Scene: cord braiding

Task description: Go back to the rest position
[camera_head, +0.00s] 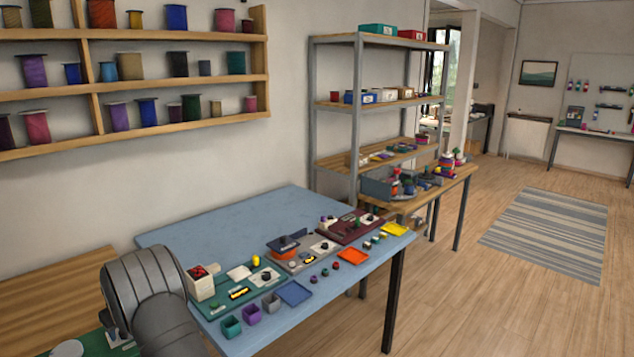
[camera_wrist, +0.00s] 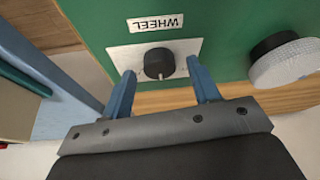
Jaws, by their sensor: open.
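My gripper (camera_wrist: 163,82) shows in the wrist view with its two blue fingers spread apart. Between and just past the fingertips is a black knob (camera_wrist: 159,64) on a white plate (camera_wrist: 126,56). Nothing is held; I cannot tell whether a finger touches the knob. The plate is on a green board (camera_wrist: 221,25) with a label reading "WHEEL" (camera_wrist: 155,23), upside down in this view. In the head view my grey arm fills the lower left, and my gripper is hidden there. Part of a green board (camera_head: 97,345) shows beside the arm.
A black-and-white round part (camera_wrist: 286,61) stands on the board at right in the wrist view. A blue table (camera_head: 215,235) carries boards, small bins (camera_head: 231,326) and trays. A wooden spool rack (camera_head: 185,92) and metal shelf (camera_head: 357,100) stand behind.

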